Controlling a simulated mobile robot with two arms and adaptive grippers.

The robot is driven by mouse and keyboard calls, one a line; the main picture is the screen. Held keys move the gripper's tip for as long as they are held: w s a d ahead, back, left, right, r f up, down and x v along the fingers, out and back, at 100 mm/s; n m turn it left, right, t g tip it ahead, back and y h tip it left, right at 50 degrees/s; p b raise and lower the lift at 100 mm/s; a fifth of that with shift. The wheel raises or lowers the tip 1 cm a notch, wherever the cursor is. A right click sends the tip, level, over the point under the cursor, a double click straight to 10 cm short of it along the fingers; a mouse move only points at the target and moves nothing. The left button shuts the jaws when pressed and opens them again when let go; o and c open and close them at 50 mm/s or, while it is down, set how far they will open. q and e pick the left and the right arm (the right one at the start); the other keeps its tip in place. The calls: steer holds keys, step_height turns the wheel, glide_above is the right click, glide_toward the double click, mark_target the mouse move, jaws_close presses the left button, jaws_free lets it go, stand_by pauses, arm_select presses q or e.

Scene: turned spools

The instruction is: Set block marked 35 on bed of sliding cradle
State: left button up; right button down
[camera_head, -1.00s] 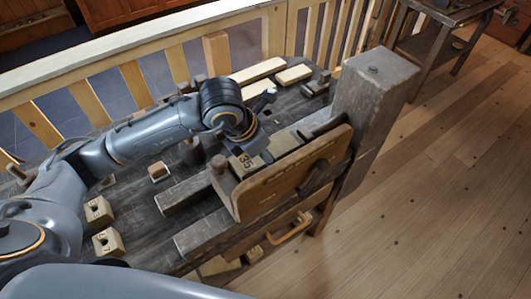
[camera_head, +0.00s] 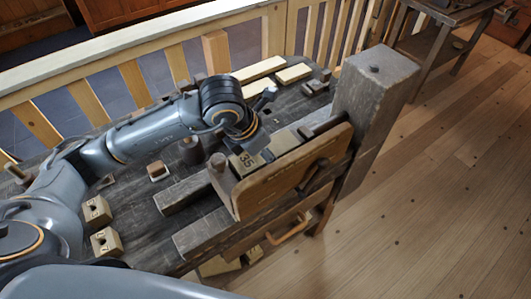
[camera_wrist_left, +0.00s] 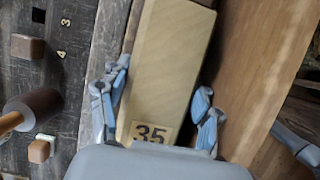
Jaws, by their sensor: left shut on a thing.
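The block marked 35 (camera_head: 246,159) is a long pale wooden block lying along the inner face of an upright tan board (camera_head: 295,172) at the bench's front edge. My left gripper (camera_wrist_left: 158,103) is over it, with blue-grey fingers on both sides, shut on the block. In the left wrist view the block (camera_wrist_left: 168,60) runs away between the fingers, its 35 label near the palm. What lies under the block is hidden, so I cannot tell whether it rests on the cradle bed. My right gripper is not in view.
Long pale blocks (camera_head: 258,70) lie at the back. A thick grey post (camera_head: 372,90) stands at the right, with open floor beyond.

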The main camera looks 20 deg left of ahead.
arm_select(q)
steer(key=o, duration=1.5)
steer(key=shift+o, duration=0.9)
steer(key=shift+f, duration=0.1)
steer(key=shift+d, duration=0.1)
